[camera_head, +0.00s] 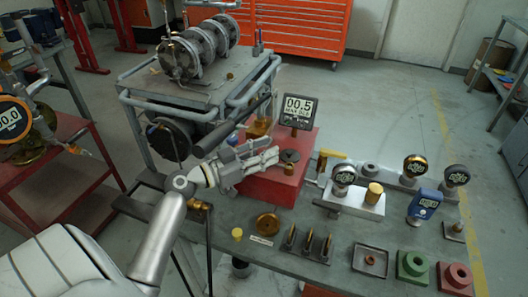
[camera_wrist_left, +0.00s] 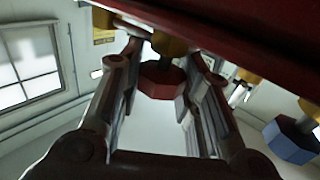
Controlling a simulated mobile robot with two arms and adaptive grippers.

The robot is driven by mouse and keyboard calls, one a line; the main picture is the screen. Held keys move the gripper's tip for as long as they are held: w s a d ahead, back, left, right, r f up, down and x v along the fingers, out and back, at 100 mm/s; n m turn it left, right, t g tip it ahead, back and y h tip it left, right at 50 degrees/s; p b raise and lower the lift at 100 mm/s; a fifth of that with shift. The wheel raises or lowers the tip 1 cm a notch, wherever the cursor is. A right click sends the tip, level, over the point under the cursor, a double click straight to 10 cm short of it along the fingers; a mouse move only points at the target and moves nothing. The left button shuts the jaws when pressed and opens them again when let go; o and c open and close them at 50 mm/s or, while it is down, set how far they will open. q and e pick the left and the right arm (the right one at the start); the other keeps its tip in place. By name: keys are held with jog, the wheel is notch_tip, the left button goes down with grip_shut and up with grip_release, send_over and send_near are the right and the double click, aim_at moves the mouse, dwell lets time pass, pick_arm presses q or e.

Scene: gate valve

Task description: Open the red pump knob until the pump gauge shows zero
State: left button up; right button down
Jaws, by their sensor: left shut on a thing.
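The red pump block (camera_head: 262,185) stands on the bench, with the digital pump gauge (camera_head: 298,108) on top. The gauge reads 00.5. My left gripper (camera_head: 270,157) is at the left side of the block. In the left wrist view, the dark red faceted knob (camera_wrist_left: 160,82) on its brass stem sits between the two fingers of my left gripper, which is shut on it. In the head view the gripper hides the knob. My right gripper is not in view.
A dark lever (camera_head: 226,126) slants up behind my left gripper. The bench (camera_head: 300,258) holds several gauges and fittings on the right, and a brass disc (camera_head: 267,224) in front. A wheeled frame with a flanged cylinder (camera_head: 197,50) stands behind. Open floor lies beyond.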

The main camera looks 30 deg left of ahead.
pick_arm(q)
jog(key=shift+d+r+n+t+y+p, duration=0.1)
jog(key=shift+r+n+t+y+p, duration=0.1)
jog(key=shift+n+t+y+p, duration=0.6)
jog(key=n+y+p, duration=0.2)
jog(key=y, duration=0.1)
jog(key=n+y+p, duration=0.2)
jog(key=y+p, duration=0.1)
jog(key=y, duration=0.1)
jog(key=shift+r, duration=0.15)
jog(key=shift+n+y+p, duration=0.5)
jog(key=shift+y+p, duration=0.2)
jog(key=shift+f+n+y+p, duration=0.3)
jog(key=shift+y+p, duration=0.2)
jog(key=shift+y, duration=0.1)
jog(key=o, duration=1)
jog(key=shift+s, duration=0.1)
